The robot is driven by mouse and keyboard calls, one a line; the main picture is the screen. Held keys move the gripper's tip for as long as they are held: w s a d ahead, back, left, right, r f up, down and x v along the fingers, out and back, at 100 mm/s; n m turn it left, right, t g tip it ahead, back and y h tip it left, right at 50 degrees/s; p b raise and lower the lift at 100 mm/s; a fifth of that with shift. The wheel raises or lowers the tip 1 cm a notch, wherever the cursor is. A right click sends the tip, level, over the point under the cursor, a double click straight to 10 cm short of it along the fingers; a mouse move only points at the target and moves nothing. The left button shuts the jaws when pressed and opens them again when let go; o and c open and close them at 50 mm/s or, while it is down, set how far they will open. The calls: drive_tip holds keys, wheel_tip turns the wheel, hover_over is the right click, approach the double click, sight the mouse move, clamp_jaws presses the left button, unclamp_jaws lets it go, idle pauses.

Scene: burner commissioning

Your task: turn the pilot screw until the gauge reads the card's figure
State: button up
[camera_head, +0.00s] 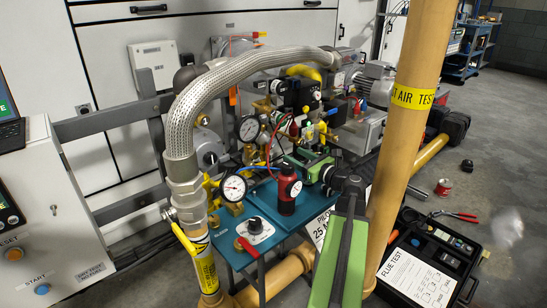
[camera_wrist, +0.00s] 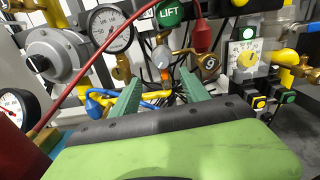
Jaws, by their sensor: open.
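My gripper (camera_wrist: 162,90) is open in the wrist view, its two green fingers apart with nothing held. Beyond the fingers are a small orange-tipped grey fitting (camera_wrist: 164,66) and yellow and blue hoses; I cannot tell which part is the pilot screw. A round white gauge (camera_wrist: 108,28) stands behind and left of the fingers, and another gauge (camera_wrist: 14,108) is at the left edge. The head view shows white gauges, upper (camera_head: 248,129) and lower (camera_head: 234,187). A white card (camera_head: 321,228) on the table's front reads "25 M", partly hidden by my green arm.
A red hose (camera_wrist: 100,65) crosses the wrist view. A tan post (camera_head: 405,130) rises right of my arm. An open black case (camera_head: 428,262) lies on the floor.

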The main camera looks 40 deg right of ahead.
sight(274, 143)
drive_tip(key=w, duration=0.7)
drive_tip(key=w+d, duration=0.1)
drive_tip(key=w, duration=0.3)
drive_tip(key=shift+w, duration=0.35)
drive_tip(key=shift+c, duration=0.2)
clamp_jaws()
drive_tip(key=shift+s+d, duration=0.1)
drive_tip(key=shift+d, duration=0.1)
drive_tip(key=shift+a, duration=0.15)
